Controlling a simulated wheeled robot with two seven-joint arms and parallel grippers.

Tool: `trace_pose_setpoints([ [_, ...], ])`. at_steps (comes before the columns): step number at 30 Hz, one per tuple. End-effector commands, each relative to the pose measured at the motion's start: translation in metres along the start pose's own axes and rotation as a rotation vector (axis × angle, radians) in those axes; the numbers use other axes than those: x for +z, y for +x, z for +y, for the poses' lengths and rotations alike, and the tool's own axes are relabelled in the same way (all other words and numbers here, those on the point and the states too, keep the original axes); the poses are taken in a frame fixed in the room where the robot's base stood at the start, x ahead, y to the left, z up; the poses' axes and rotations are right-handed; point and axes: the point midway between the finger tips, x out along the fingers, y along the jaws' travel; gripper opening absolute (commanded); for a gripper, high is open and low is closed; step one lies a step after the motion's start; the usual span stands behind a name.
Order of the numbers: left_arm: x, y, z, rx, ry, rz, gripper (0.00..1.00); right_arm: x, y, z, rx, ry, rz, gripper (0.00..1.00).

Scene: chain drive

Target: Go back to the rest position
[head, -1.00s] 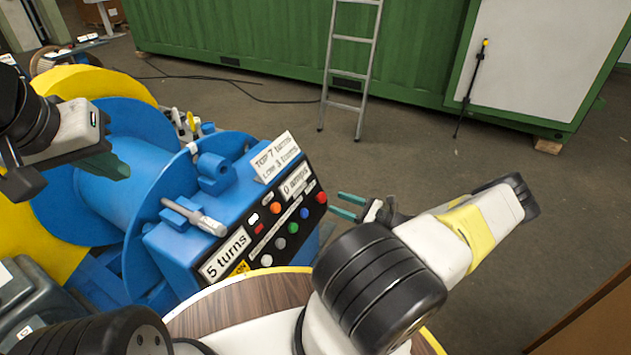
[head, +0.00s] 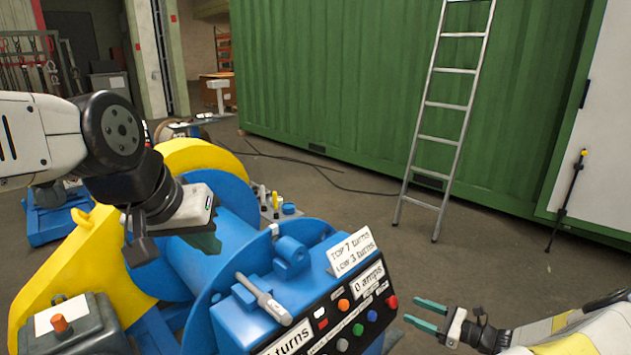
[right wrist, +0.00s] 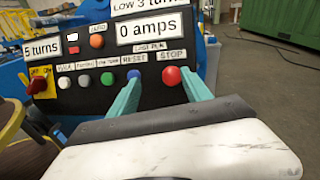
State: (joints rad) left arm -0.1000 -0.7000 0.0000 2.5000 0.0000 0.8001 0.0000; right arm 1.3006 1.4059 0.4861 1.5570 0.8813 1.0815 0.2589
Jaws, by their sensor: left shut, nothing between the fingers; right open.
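My left gripper (head: 204,243) shows in the head view in front of the blue drum (head: 205,225) of the winch-like machine. Its green fingers are together with nothing between them. My right gripper (head: 428,315) is open and empty, just right of the control panel (head: 352,325) in the head view. In the right wrist view its two green fingertips (right wrist: 160,92) stand apart, pointing at the panel with its red STOP button (right wrist: 172,76) and blue button (right wrist: 134,75). I cannot tell whether the fingers touch the panel there.
The machine has yellow flanges (head: 70,262), a lever (head: 264,300) and a sign (head: 352,252) on top. A grey box with an orange knob (head: 75,330) stands at lower left. A ladder (head: 450,105) leans on a green container (head: 340,90). The floor (head: 480,260) between is clear.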

Motion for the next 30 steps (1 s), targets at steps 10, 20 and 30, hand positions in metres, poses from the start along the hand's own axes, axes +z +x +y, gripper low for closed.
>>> trace_pose_setpoints([
  [10, 0.0, 0.0, 0.0, 0.0, 0.0, 0.0, 0.0, 0.106, 0.042, 0.032, 0.44, -0.373, 0.236, 0.57],
  [20, 0.0, 0.0, 0.0, 0.0, 0.0, 0.0, 0.0, 0.205, 0.057, 0.074, 0.773, -0.758, 0.423, 0.57],
  [30, 0.0, 0.0, 0.0, 0.0, 0.0, 0.0, 0.0, 0.305, 0.054, 0.125, 1.011, -1.189, 0.573, 0.57],
])
